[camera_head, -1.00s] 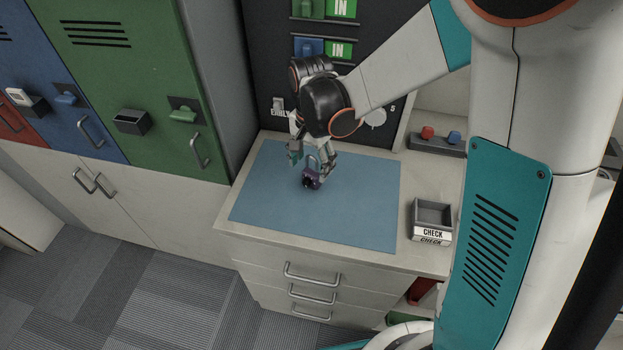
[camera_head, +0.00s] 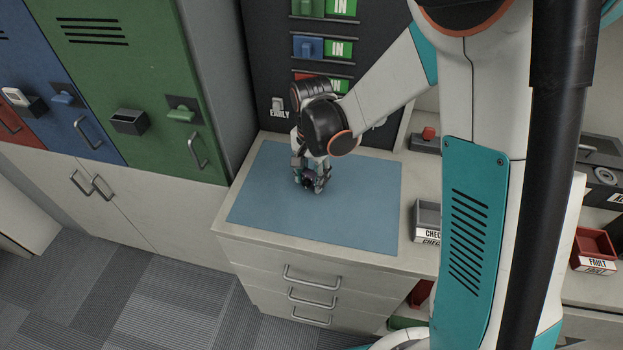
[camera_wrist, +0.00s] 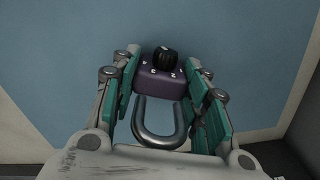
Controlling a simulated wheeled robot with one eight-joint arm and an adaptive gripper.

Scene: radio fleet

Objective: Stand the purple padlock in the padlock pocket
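The purple padlock (camera_wrist: 160,87) lies on the blue mat, with a black dial and its grey shackle toward my wrist. It also shows, mostly covered, in the head view (camera_head: 308,184). My gripper (camera_wrist: 163,72) reaches down over it, its teal-padded fingers closed against both sides of the body near the fingertips. The gripper also shows in the head view (camera_head: 310,187). No pocket marked for the padlock can be read; an open black pocket (camera_head: 128,122) is on the green locker door.
The blue mat (camera_head: 350,225) is otherwise clear on the counter. A grey CHECK tray (camera_head: 425,209) stands right of it, partly behind my arm. A red FAULT tray (camera_head: 593,247) is farther right. The dark tag board (camera_head: 268,60) rises behind, lockers at left.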

